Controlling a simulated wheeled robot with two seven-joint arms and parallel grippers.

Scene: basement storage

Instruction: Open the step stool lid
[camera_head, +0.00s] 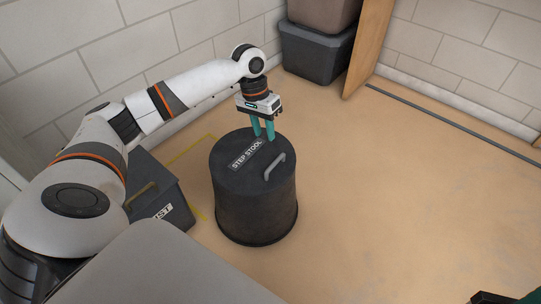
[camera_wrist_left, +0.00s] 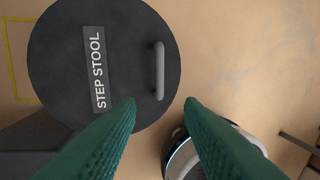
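The step stool (camera_head: 255,205) is a dark round drum standing upright on the floor. Its flat round lid (camera_head: 235,180) lies level on top, with a white "STEP STOOL" label and a grey bar handle (camera_head: 275,166). In the left wrist view the lid (camera_wrist_left: 58,60) fills the upper left, and the handle (camera_wrist_left: 159,70) lies beyond the fingertips. My left gripper (camera_head: 264,135) points down over the far part of the lid, its teal fingers apart and empty; it also shows open in the left wrist view (camera_wrist_left: 158,103). My right gripper is not clearly seen; only a dark and green bit shows at the bottom right corner.
A dark bin (camera_head: 160,195) with a partly hidden label stands left of the stool. Stacked storage boxes (camera_head: 315,52) and a wooden panel (camera_head: 370,45) stand at the back wall. Yellow tape marks the floor behind the stool. The floor (camera_head: 400,190) to the right is clear.

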